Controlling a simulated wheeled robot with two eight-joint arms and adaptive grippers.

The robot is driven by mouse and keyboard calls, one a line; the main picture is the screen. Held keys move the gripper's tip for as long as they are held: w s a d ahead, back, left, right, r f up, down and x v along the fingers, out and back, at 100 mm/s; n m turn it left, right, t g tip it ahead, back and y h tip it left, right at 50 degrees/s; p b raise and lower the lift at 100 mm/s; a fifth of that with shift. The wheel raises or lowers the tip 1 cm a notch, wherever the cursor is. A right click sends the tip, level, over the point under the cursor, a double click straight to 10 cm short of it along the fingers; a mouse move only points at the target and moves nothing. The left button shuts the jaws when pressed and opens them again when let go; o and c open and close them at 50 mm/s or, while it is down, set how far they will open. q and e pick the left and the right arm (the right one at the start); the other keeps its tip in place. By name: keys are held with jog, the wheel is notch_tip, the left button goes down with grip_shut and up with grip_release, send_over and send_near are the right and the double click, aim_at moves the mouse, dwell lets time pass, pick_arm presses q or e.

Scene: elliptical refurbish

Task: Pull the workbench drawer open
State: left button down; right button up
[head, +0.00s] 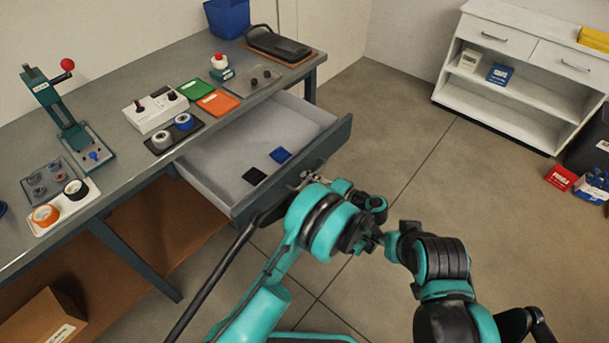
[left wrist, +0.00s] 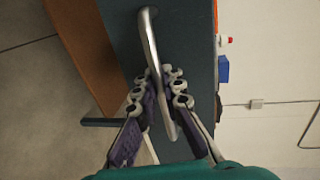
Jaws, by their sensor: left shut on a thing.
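The workbench drawer (head: 215,168) stands pulled out from under the workbench top, with its light grey inside showing. A black flat item (head: 254,176) and a blue flat item (head: 280,155) lie in it. In the left wrist view, my left gripper (left wrist: 163,80) is shut on the drawer's metal bar handle (left wrist: 149,38), on the dark drawer front (left wrist: 180,40). In the head view, my left gripper (head: 306,180) is at the drawer front, partly hidden by its own wrist. My right arm is at the lower right; its fingers are not clearly seen.
The workbench top (head: 120,90) carries a teal press (head: 55,105), trays of tape rolls, green and orange cards and a blue bin (head: 227,17). A cardboard box (head: 43,318) is below. A white cabinet (head: 520,70) stands far right. Floor between is clear.

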dwell(0.3)
pick_arm(q)
jog(key=c, duration=1.9)
grip_release()
jog(key=shift+d, duration=0.1)
